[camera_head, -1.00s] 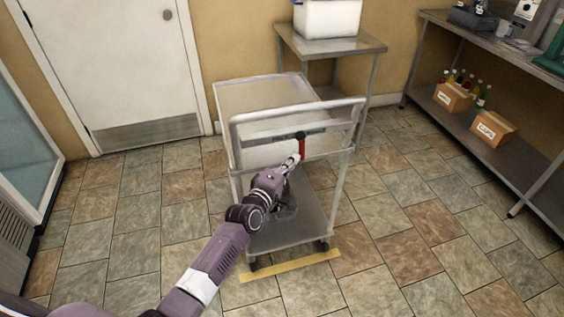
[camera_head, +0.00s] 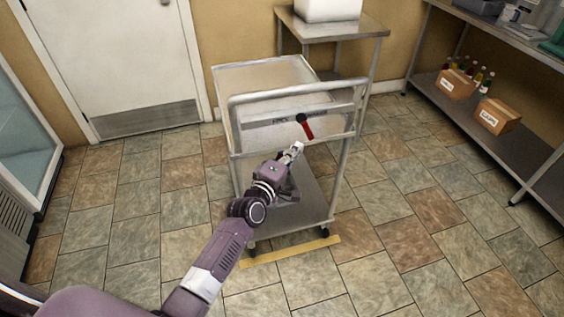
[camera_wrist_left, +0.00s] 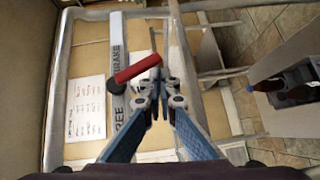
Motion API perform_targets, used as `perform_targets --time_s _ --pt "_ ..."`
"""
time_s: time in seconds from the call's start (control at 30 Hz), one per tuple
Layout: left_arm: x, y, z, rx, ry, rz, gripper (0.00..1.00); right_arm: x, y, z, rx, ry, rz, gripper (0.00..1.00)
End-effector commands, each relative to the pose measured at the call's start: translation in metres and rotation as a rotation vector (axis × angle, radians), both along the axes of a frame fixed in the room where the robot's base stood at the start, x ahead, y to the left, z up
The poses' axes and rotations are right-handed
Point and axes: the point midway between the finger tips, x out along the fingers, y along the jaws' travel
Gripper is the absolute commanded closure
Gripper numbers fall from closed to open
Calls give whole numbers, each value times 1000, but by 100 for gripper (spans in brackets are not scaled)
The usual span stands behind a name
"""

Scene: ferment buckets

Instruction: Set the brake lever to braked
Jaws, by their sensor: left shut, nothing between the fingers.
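The red brake lever (camera_head: 308,130) with its black hub (camera_head: 301,118) sits on the push-handle end of the cart (camera_head: 340,180). It hangs from the hub and leans to the lower right. In the left wrist view the lever (camera_wrist_left: 138,68) is angled from its hub toward the BRAKE end of the label strip (camera_wrist_left: 118,60); FREE is at the other end. My left gripper (camera_head: 298,147) is shut and empty, just below the lever's tip. It also shows in the left wrist view (camera_wrist_left: 160,82). Contact with the lever cannot be told. My right gripper is out of view.
A yellow floor strip (camera_head: 290,251) lies by the cart's near wheels. A steel table (camera_head: 350,25) with a white bin stands behind. Shelving (camera_head: 470,110) with boxes of bottles is at the right, a white door (camera_head: 110,60) at the back left. Floor right of the cart is clear.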

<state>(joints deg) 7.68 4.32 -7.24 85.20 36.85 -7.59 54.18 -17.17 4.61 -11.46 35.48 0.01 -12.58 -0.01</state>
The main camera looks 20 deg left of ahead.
Motion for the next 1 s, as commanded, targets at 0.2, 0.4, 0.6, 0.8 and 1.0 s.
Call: perform_targets --time_s 0.2,0.4,0.6,0.8,1.0 --pt "-43 8 2 0 2 0 100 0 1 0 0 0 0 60" --pt "-73 14 4 0 1 0 100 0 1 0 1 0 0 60" --pt "-85 16 6 0 0 0 100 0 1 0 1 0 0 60" --pt "-87 16 6 0 0 0 100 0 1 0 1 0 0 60" --pt "-86 16 6 0 0 0 100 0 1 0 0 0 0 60"
